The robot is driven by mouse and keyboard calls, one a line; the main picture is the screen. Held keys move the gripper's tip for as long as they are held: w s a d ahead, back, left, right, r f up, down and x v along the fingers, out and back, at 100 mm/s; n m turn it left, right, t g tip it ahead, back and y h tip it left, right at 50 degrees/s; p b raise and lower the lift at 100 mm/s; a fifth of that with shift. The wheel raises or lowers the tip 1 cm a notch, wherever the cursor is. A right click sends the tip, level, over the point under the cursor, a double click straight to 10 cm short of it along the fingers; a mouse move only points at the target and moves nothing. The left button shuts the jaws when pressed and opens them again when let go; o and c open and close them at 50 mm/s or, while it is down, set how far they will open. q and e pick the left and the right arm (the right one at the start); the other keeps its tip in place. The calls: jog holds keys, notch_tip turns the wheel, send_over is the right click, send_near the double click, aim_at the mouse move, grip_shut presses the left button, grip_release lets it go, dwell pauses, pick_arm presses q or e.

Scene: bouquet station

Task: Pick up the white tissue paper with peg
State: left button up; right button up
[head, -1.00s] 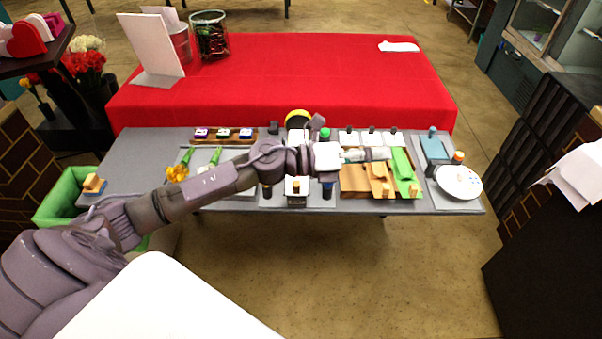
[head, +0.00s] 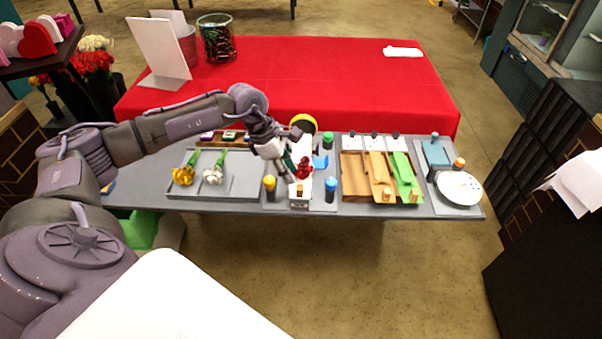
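A white strip (head: 301,199), which looks like the white tissue paper, lies lengthwise on the grey table, with a small orange-tan peg (head: 299,188) near its front end. A red flower (head: 304,168) rests on or over the strip's middle. My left gripper (head: 288,165) reaches in from the left, just beside the flower at the strip's left edge. Its fingers are small and dark, so I cannot tell whether they are open or shut. The strip's far part is partly hidden by the gripper. My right gripper is not in view.
Yellow (head: 269,188) and blue (head: 331,189) bottles flank the strip. A yellow flower (head: 183,175) and a white flower (head: 213,175) lie on a grey tray at left. A white plate (head: 460,188) stands far right.

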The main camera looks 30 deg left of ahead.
aim_at(300, 187)
pick_arm(q)
jog(key=shift+w+d+f, duration=0.1)
jog(key=shift+d+f, duration=0.15)
jog(key=shift+f, duration=0.3)
jog(key=shift+d+f+p, duration=0.15)
jog(key=shift+f+p, duration=0.15)
jog(key=shift+p, duration=0.2)
jog(key=p+x, duration=0.1)
jog(key=x, duration=0.2)
jog(key=shift+w+d+f+p, duration=0.1)
jog(key=shift+w+f+p, duration=0.1)
jog(key=shift+f+p, duration=0.15)
jog(key=shift+w+d+f, duration=0.1)
jog(key=shift+f, duration=0.3)
grip_shut()
